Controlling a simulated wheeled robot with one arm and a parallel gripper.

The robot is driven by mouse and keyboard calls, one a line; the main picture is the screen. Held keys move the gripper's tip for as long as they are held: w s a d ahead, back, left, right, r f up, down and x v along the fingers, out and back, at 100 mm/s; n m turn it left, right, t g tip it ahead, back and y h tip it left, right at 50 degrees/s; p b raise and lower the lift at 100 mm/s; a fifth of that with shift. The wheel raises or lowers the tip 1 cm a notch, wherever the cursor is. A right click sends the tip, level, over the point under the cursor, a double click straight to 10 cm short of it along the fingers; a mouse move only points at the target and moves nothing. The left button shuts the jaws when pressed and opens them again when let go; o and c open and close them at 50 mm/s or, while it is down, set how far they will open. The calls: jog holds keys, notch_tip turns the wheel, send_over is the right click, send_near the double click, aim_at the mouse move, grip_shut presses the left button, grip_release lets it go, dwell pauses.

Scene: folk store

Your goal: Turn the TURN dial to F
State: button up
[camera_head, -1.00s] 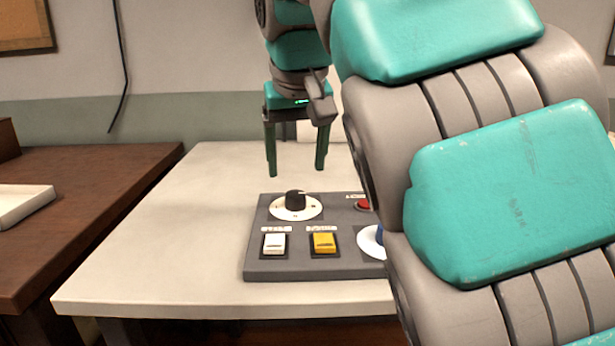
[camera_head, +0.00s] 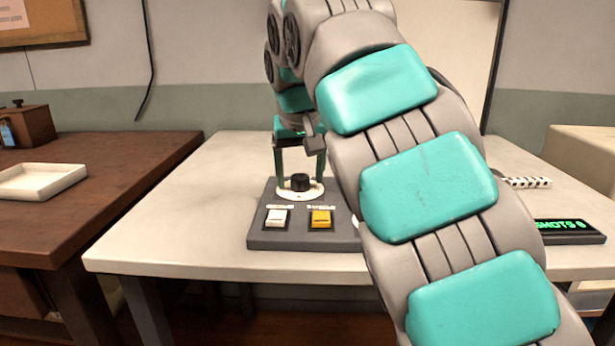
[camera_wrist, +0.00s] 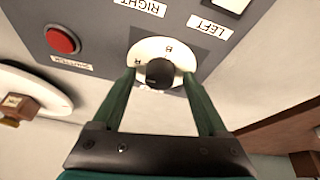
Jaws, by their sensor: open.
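The dial is a black knob (camera_head: 300,182) on a round white plate at the back left of a grey control panel (camera_head: 262,238). In the wrist view the knob (camera_wrist: 159,72) sits between the fingers, and letters show on its white plate (camera_wrist: 150,47). I cannot read which letter the knob points to. My gripper (camera_head: 300,174) points down at the dial with its two green fingers open, one on each side of the knob. In the wrist view the gripper (camera_wrist: 160,76) is around the knob; I cannot tell whether the fingers touch it.
A white button (camera_head: 277,217) and a yellow button (camera_head: 320,218) lie in front of the dial. The wrist view shows a red button (camera_wrist: 62,40) and a larger white disc (camera_wrist: 45,92). A display (camera_head: 567,229) stands at the right. My arm hides the panel's right part.

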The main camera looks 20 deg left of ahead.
jog(key=shift+f, duration=0.1)
jog(key=shift+a, duration=0.1)
grip_shut()
dwell(0.5)
